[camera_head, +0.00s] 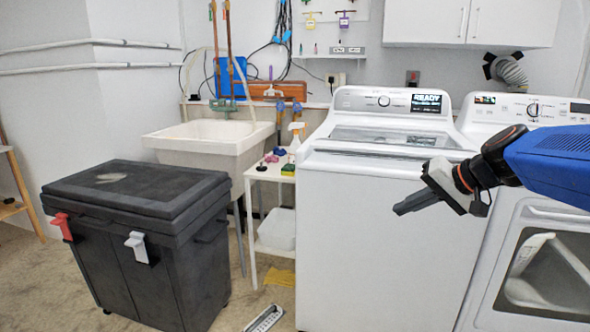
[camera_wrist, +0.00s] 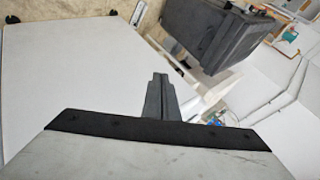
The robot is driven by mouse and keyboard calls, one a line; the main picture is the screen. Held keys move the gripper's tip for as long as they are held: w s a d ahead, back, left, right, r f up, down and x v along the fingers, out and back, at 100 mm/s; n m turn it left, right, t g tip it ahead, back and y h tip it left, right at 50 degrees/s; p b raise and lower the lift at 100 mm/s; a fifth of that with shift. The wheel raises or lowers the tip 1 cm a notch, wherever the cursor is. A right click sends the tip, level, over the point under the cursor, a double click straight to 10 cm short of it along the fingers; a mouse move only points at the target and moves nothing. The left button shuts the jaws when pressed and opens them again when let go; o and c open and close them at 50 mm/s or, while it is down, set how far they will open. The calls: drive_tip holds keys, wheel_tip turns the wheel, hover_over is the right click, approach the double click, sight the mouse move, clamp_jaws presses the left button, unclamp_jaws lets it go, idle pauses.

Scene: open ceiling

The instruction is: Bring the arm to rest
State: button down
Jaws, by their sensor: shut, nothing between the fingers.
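My gripper (camera_head: 405,206) is in front of the white top-load washer (camera_head: 375,245), at the upper part of its front panel, pointing left. Its fingers are together and hold nothing. My blue arm (camera_head: 550,158) reaches in from the right edge, in front of the dryer (camera_head: 550,235). In the wrist view the closed fingers (camera_wrist: 160,97) show at the middle, with the white washer panel (camera_wrist: 75,75) to the left and the dark grey chest (camera_wrist: 205,35) beyond.
The dark chest (camera_head: 130,190) with a red and a white latch stands on the left floor. A utility sink (camera_head: 205,135) and a small white side table (camera_head: 265,172) with a spray bottle (camera_head: 296,135) stand behind. A floor vent (camera_head: 264,319) lies between chest and washer.

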drive_tip(key=s+f+n+h, duration=0.1)
drive_tip(key=s+f+h, duration=0.1)
drive_tip(key=s+f, duration=0.3)
drive_tip(key=s+d+f+n+g+h, duration=0.1)
drive_tip(key=s+f, duration=0.4)
drive_tip(key=s, duration=0.6)
drive_tip(key=s+d+f+n+g+h, duration=0.1)
drive_tip(key=s+f+h, duration=0.2)
drive_tip(key=s+f, duration=0.2)
drive_tip(key=s, duration=0.3)
drive_tip(key=shift+s+d+f+n, duration=0.15)
drive_tip(key=shift+d+f+n, duration=0.1)
drive_tip(key=shift+n, duration=0.15)
